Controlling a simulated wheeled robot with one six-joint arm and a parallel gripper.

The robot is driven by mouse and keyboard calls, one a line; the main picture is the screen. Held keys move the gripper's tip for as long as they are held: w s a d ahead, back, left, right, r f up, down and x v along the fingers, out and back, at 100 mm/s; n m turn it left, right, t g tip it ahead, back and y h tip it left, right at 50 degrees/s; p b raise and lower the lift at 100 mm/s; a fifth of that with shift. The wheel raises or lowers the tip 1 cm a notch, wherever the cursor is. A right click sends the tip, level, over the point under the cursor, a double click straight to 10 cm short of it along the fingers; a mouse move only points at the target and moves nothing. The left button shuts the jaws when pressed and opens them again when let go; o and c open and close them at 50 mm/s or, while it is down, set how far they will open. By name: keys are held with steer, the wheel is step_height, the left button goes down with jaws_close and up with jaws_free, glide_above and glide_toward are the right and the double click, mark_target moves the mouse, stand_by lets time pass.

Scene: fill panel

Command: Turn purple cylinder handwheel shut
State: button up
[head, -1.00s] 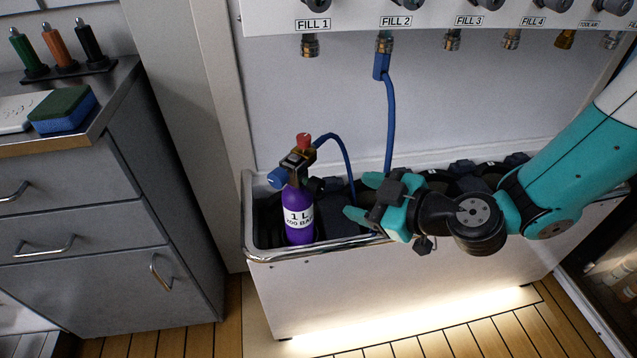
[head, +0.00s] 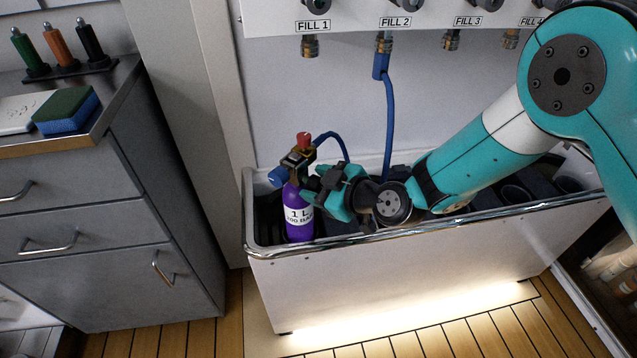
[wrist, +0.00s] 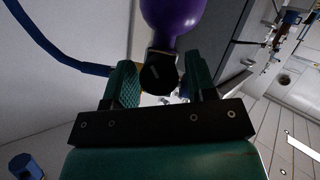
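The purple cylinder (head: 299,217) stands upright at the left end of the trough, with a white label reading 1 L. Its valve on top has a red knob (head: 304,140) and a blue knob (head: 278,176). My gripper (head: 318,190) is at the cylinder's right side, by the valve, and hides that side in the head view. In the wrist view, a black handwheel (wrist: 160,74) sits below the purple cylinder (wrist: 172,18), between the two fingers of my gripper (wrist: 162,84). The fingers are apart with the handwheel between them; firm contact does not show.
A blue hose (head: 333,141) runs from the valve, and another hangs from FILL 2 (head: 389,120). The white trough (head: 400,270) has a metal front rim. A grey drawer cabinet (head: 100,220) stands left. The fill panel (head: 430,15) overhangs the trough.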

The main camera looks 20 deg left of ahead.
steer(key=c, duration=0.7)
steer(key=shift+o, duration=0.2)
